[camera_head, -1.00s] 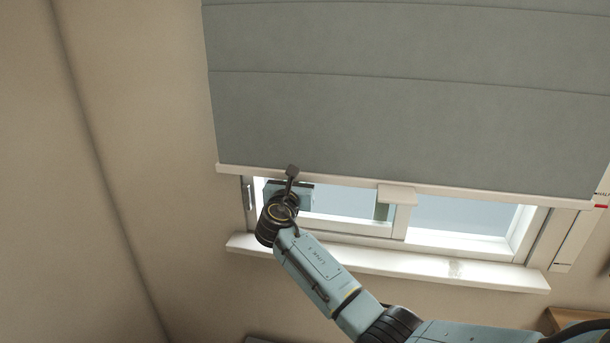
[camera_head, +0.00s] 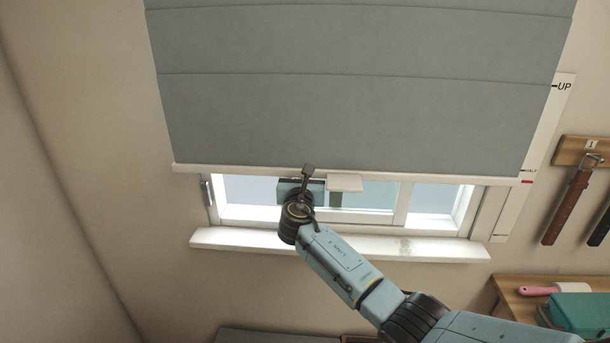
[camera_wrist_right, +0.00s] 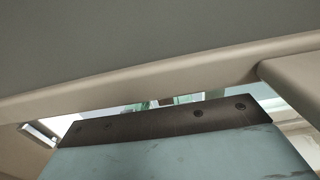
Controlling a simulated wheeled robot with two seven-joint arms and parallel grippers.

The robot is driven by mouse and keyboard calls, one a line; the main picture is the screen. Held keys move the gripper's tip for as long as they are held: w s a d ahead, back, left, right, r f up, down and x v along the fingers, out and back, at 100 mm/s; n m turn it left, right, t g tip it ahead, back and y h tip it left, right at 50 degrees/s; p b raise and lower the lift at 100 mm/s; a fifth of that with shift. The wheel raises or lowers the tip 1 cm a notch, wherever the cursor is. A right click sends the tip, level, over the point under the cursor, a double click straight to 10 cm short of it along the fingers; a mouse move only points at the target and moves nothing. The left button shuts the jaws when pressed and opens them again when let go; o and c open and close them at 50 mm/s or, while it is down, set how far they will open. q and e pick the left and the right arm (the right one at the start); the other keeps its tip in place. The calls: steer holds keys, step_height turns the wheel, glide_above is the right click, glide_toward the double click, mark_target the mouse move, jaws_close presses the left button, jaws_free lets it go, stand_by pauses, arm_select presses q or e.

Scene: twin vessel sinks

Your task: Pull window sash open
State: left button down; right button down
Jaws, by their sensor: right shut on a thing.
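The window is a white frame below a lowered grey blind, seen in the head view. Its sliding sash (camera_head: 402,203) has a white upright bar right of the middle. My right gripper (camera_head: 301,187) is at the window under the blind's bottom rail, shut on the sash. Its fingertips and their exact contact are hidden behind its own body and the blind. A bright gap lies between the gripper and the left jamb (camera_head: 212,205). In the right wrist view the pale gripper body (camera_wrist_right: 180,155) fills the lower part, just under the rail. My left gripper is not in view.
The grey blind (camera_head: 350,110) hangs close above my right gripper, with a white tab (camera_head: 345,183) on its rail. A white sill (camera_head: 340,244) runs below. At right are a rack with hanging straps (camera_head: 568,205) and a wooden shelf (camera_head: 510,298) holding a teal box (camera_head: 580,315).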

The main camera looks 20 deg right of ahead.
steer(key=c, duration=1.2)
jaws_free()
steer(key=shift+c, duration=0.2)
steer(key=shift+s, duration=0.15)
steer(key=v, duration=1.3)
steer(key=shift+a+f, duration=0.1)
